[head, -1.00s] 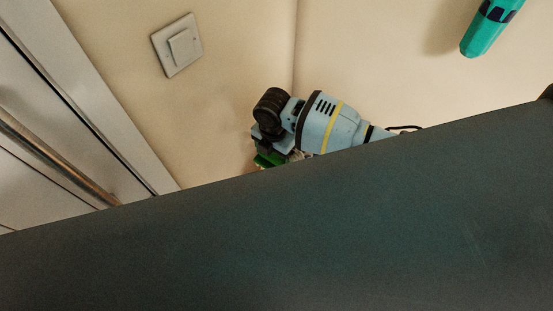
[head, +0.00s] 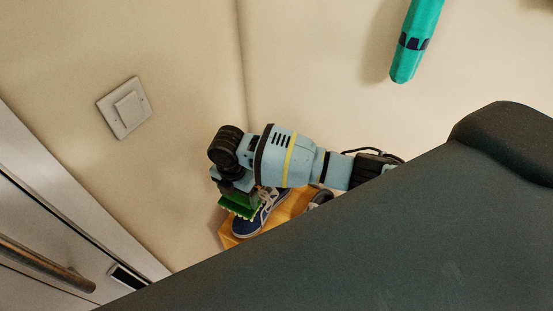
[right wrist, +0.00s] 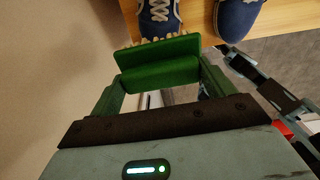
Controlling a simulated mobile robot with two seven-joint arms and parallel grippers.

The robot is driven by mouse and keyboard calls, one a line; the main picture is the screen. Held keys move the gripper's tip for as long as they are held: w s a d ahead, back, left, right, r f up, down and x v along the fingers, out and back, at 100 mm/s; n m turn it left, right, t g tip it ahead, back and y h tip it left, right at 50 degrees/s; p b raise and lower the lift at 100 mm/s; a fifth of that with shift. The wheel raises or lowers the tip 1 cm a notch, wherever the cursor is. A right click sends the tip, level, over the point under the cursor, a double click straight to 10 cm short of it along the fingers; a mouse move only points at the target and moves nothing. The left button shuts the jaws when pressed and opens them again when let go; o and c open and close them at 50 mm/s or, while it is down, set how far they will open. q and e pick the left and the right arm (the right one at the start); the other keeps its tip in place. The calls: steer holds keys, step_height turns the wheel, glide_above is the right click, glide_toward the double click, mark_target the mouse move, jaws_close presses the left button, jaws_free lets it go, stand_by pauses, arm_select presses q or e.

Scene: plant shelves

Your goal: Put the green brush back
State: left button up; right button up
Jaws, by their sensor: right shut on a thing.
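The green brush (right wrist: 160,62) is between the fingers of my right gripper in the right wrist view, with its pale bristles facing away from the palm. My right gripper (head: 238,197) is shut on it. In the head view the brush (head: 239,206) shows as a green block under the wrist, with pale bristle tips along its lower edge. It is just in front of a blue shoe; whether it touches the shoe cannot be told. My left gripper is not in view.
Blue shoes with white laces (head: 262,213) stand on a yellow-brown wooden surface (head: 285,213) by the wall corner. A teal rod-like thing (head: 416,40) is at top right.

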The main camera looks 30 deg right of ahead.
steer(key=shift+d+r+m, duration=0.2)
steer(key=shift+r+m, duration=0.3)
steer(key=s+d+r+m, duration=0.4)
steer(key=r+m, duration=0.4)
steer(key=m, duration=0.4)
steer(key=s+d+r+m, duration=0.4)
steer(key=r+m, duration=0.5)
steer(key=m, duration=0.3)
steer(key=shift+d, duration=0.8)
